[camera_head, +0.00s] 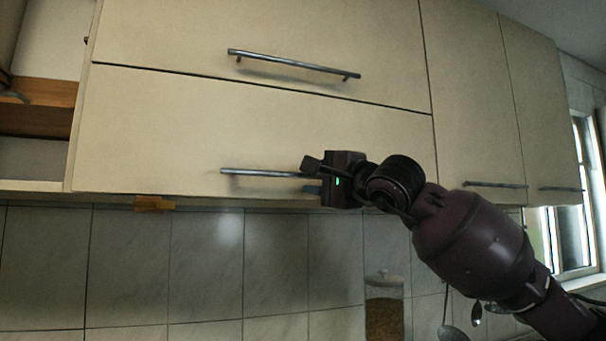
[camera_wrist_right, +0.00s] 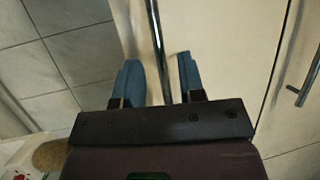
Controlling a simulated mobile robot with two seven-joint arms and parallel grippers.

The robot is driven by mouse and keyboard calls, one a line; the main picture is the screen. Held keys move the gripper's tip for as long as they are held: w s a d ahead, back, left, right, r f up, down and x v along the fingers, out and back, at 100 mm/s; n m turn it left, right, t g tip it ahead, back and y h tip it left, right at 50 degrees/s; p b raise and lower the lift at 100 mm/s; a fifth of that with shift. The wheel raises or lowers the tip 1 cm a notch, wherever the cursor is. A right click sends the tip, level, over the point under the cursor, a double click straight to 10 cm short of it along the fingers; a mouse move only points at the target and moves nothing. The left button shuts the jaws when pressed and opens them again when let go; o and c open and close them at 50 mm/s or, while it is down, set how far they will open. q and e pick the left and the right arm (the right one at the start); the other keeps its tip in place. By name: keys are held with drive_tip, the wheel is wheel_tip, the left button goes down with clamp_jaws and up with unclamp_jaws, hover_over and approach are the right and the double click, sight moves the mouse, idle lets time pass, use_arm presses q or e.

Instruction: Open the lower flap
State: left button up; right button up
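The lower flap (camera_head: 160,130) is a wide cream cabinet front, closed flush below the upper flap. Its metal bar handle (camera_head: 255,173) runs level near its lower edge. My right gripper (camera_head: 309,176) is at the right end of this handle. In the right wrist view the bar (camera_wrist_right: 156,30) passes between the two blue-grey fingers of my right gripper (camera_wrist_right: 158,62). The fingers stand apart with gaps to the bar on both sides, so it is open around the handle. The handle's right end is hidden behind the gripper in the head view. My left gripper is not in view.
The upper flap (camera_head: 270,30) with its own bar handle (camera_head: 293,65) is closed above. Tall cabinet doors (camera_head: 470,100) are closed at right. An open shelf (camera_head: 40,110) is at left. A glass jar (camera_head: 384,305) and hanging utensils (camera_head: 452,330) are below, before the tiled wall.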

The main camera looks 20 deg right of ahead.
sight(302, 176)
drive_tip(key=shift+x, duration=1.9)
drive_tip(key=shift+f, duration=0.1)
clamp_jaws()
